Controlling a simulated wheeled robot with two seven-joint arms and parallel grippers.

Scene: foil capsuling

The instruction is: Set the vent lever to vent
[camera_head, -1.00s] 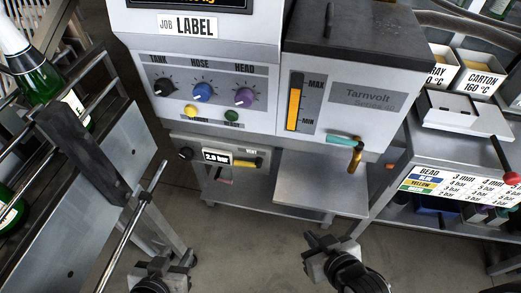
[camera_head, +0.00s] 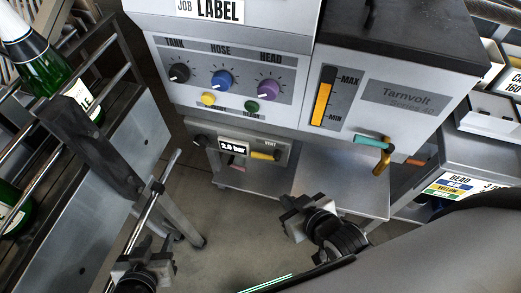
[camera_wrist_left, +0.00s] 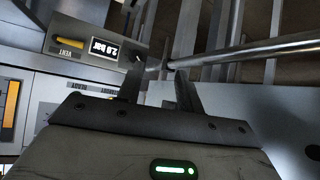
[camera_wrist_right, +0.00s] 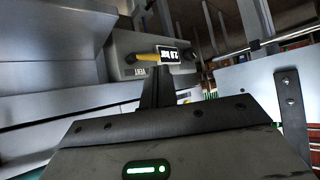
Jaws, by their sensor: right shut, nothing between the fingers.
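The vent lever (camera_head: 264,155) is a small yellow handle lying about level under the VENT label, right of the pressure display (camera_head: 235,148) on the machine's lower panel. It also shows in the left wrist view (camera_wrist_left: 70,42) and the right wrist view (camera_wrist_right: 147,57). My right gripper (camera_head: 292,205) is below and right of the lever, apart from it. Its fingers are shut and empty, and in the right wrist view they point up toward the lever. My left gripper (camera_head: 142,255) is low at the left, away from the lever; its fingers (camera_wrist_left: 158,82) stand apart with nothing held.
A metal rail (camera_head: 150,205) runs close to my left gripper, beside the conveyor with the bottles (camera_head: 40,65). A grey shelf (camera_head: 335,190) juts out right of the lever panel.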

